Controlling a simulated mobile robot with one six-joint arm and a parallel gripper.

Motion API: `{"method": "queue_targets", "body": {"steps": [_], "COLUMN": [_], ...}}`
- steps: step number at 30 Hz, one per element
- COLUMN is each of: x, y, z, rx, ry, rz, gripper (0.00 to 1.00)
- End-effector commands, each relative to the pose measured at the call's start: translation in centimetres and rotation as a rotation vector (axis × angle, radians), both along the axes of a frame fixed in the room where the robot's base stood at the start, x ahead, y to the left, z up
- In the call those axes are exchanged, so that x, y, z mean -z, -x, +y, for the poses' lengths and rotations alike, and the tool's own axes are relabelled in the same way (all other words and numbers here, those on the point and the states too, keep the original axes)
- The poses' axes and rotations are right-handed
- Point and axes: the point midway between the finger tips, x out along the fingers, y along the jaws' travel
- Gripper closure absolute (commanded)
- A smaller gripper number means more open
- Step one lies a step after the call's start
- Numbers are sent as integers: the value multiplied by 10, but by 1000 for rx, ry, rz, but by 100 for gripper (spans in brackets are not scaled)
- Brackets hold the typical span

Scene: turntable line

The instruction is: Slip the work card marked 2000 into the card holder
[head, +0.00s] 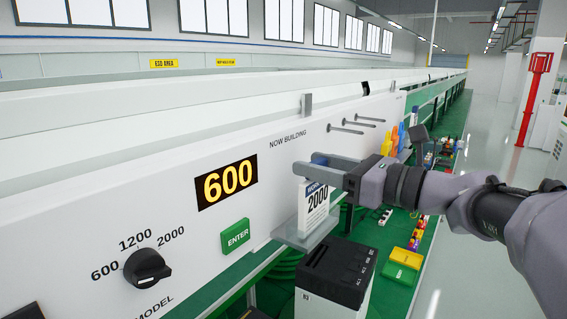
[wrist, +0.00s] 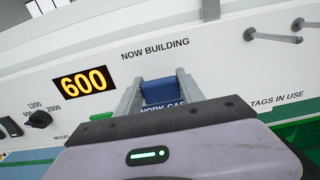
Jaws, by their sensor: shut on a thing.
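The work card marked 2000 (head: 315,209) is white with a dark blue top band. My gripper (head: 312,172) is shut on its upper edge and holds it roughly upright, close to the white panel under the words NOW BUILDING. The card's lower edge is at the grey ledge-like holder (head: 300,237) on the panel; I cannot tell whether it is seated in it. In the wrist view the card's blue top (wrist: 170,90) shows between the two fingers of my gripper (wrist: 160,95), and its lower part is hidden by the gripper body.
The panel carries a display (head: 226,186) reading 600, a green ENTER button (head: 235,236) and a black model knob (head: 147,267) left of the card. Metal pegs (head: 345,129) stick out to the right. A dark-topped box (head: 337,270) stands below the ledge.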

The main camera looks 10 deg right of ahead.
Motion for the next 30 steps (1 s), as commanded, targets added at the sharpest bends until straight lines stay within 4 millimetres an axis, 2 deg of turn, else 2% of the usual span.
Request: {"method": "queue_targets", "body": {"steps": [6,7,10,18,22,26,30], "x": [0,-1,0,0,1,3,4], "y": [0,0,0,0,7,30,63], "z": [0,0,0,0,-9,-33,-66], "rx": [0,0,0,0,3,7,9], "ry": [0,0,0,0,1,1,0], "rz": [0,0,0,0,-2,-1,0], "gripper": [100,49,30,30,30,30,30]}}
